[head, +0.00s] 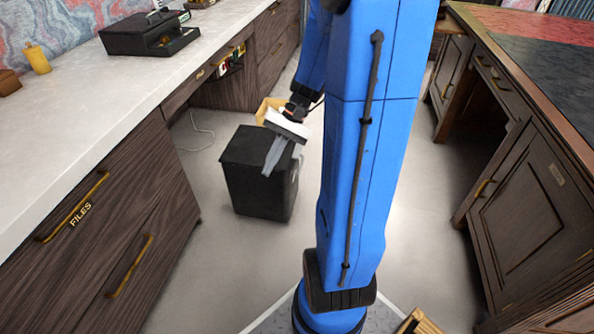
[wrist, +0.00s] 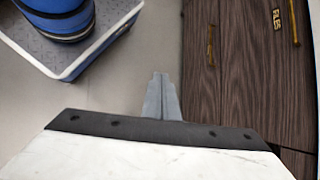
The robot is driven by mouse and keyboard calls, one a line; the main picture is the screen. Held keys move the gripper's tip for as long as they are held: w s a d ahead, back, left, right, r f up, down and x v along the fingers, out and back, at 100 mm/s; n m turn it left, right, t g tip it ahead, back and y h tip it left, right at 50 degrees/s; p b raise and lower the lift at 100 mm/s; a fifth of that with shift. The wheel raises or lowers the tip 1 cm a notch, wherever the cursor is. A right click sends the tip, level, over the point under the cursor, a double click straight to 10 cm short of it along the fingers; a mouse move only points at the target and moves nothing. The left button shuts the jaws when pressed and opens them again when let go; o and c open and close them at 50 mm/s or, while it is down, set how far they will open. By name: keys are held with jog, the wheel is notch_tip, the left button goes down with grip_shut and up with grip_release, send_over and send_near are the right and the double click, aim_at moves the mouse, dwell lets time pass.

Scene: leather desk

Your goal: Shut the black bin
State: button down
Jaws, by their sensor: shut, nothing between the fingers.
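The black bin (head: 258,190) stands on the floor in the aisle, left of my blue arm in the head view. Its top looks like a flat dark surface, with no raised lid showing, but my gripper covers part of it. My gripper (head: 266,174) is shut and empty, its grey fingers slanting down across the bin's top and upper front edge. I cannot tell whether they touch it. In the wrist view my gripper (wrist: 160,76) shows its fingers together, and the bin cannot be made out there.
Dark wooden drawers (head: 130,225) under a pale countertop (head: 80,110) line the left side. A dark desk (head: 530,190) stands on the right. A yellowish box (head: 266,106) is behind the bin. Bare floor (head: 232,280) lies in front of the bin.

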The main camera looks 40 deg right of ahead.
jog(key=w+d+f+m+t+y, duration=0.25)
jog(key=d+f+m+t, duration=0.25)
jog(key=d+f+m, duration=0.45)
jog(key=w+d+f+m+t+y, duration=0.1)
jog(key=d+f+m+t+y, duration=0.3)
jog(key=d+f, duration=0.55)
jog(key=m+t+h, duration=0.4)
jog(key=m+t, duration=0.1)
jog(key=t, duration=0.1)
send_near(288, 168)
jog(key=x, duration=0.4)
jog(key=f+x, duration=0.1)
jog(key=x, duration=0.1)
jog(key=shift+w+d, duration=0.2)
jog(key=shift+w, duration=0.2)
